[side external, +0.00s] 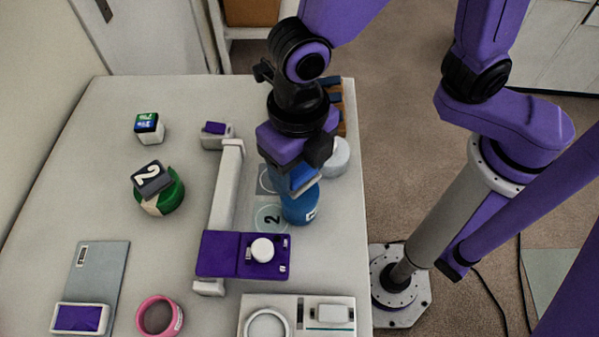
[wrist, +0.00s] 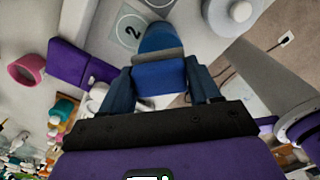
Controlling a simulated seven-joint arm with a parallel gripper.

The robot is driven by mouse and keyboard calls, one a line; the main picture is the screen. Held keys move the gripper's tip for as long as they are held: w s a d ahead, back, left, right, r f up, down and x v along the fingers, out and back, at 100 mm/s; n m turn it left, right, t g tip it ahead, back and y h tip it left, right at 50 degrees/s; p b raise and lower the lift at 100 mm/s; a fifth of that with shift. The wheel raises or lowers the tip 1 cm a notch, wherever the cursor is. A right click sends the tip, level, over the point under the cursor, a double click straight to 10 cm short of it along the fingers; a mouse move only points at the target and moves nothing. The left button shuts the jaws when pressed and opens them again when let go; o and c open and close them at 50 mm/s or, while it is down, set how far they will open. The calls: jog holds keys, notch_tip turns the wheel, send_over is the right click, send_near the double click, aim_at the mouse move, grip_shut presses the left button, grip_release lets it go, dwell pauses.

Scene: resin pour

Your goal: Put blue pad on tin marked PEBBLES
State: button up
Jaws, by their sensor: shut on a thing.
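My gripper (side external: 296,174) is over the right part of the table, pointing down. In the wrist view my gripper (wrist: 160,82) is shut on the blue pad (wrist: 159,77), which sits between the two fingers. The pad shows in part in the side view (side external: 304,179). A blue tin (side external: 300,208) with a white label stands just below it, and shows beyond the pad in the wrist view (wrist: 160,37). I cannot tell whether pad and tin touch. The label is too small to read, and no PEBBLES marking is legible.
A purple-topped device (side external: 218,255) with a long pale arm lies close left of the gripper. A pink ring-shaped thing (side external: 160,316) and a scale (side external: 280,302) are in front. A white round thing (side external: 336,158) stands behind.

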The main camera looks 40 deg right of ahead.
aim_at(299, 179)
jog(key=shift+f, duration=1.35)
jog(key=shift+f, duration=0.15)
jog(key=o, duration=1)
jog(key=shift+o, duration=0.2)
notch_tip(299, 179, up, 12)
jog(key=shift+d+r, duration=0.1)
jog(key=shift+r, duration=0.05)
jog(key=s+d+f+m, duration=0.2)
jog(key=d+m, duration=0.9)
jog(key=d, duration=0.2)
jog(key=s+d+f+m, duration=0.3)
jog(key=d+m, duration=0.9)
jog(key=d, duration=0.1)
jog(key=shift+s+d+f, duration=0.15)
jog(key=shift+d, duration=0.25)
